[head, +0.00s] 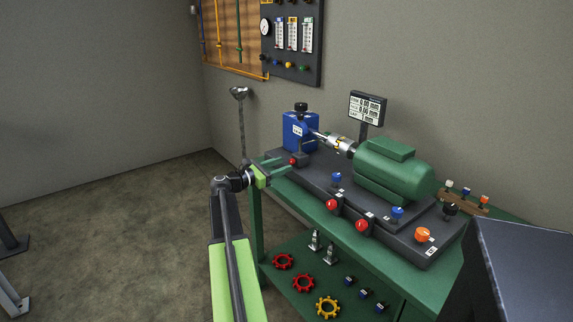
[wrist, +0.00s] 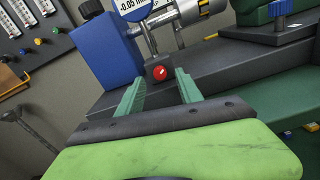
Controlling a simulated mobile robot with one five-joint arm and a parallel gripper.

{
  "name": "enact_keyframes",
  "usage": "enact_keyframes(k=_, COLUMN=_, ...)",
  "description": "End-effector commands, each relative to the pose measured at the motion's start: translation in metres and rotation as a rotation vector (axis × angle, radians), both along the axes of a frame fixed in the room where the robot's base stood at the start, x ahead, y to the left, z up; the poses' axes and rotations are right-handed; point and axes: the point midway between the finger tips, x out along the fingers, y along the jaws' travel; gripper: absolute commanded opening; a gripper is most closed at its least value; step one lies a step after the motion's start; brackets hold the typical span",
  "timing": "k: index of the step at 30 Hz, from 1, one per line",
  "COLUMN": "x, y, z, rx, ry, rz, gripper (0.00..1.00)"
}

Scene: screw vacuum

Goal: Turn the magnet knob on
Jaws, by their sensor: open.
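A red knob with a small white mark (wrist: 160,72) sits on the front of a dark block (wrist: 158,84) in the wrist view. In the head view the same red knob (head: 293,161) shows at the left end of the dark base. My gripper (head: 283,164) is open, with its two green fingers pointing at this knob. In the wrist view the fingertips of my gripper (wrist: 160,86) frame the knob to the left and right. The knob looks just beyond the tips, and I see no contact. Its label, if any, is not readable.
A blue block (head: 300,133) stands behind the knob, and a green motor (head: 394,165) stands to the right. Two more red knobs (head: 331,204) (head: 361,225) line the base's front. A grey pole (head: 242,130) stands left of the green bench (head: 350,248).

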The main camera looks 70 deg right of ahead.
Motion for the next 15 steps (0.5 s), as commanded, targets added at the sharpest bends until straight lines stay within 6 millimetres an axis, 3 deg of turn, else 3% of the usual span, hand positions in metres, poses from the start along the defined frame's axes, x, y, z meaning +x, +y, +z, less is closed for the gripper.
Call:
enact_keyframes(k=6, x=-0.014, y=-0.023, z=0.0, rx=0.0, ry=0.0, rz=-0.001, gripper=0.43)
enact_keyframes(k=15, x=-0.015, y=-0.024, z=0.0, rx=0.0, ry=0.0, rz=0.001, gripper=0.43)
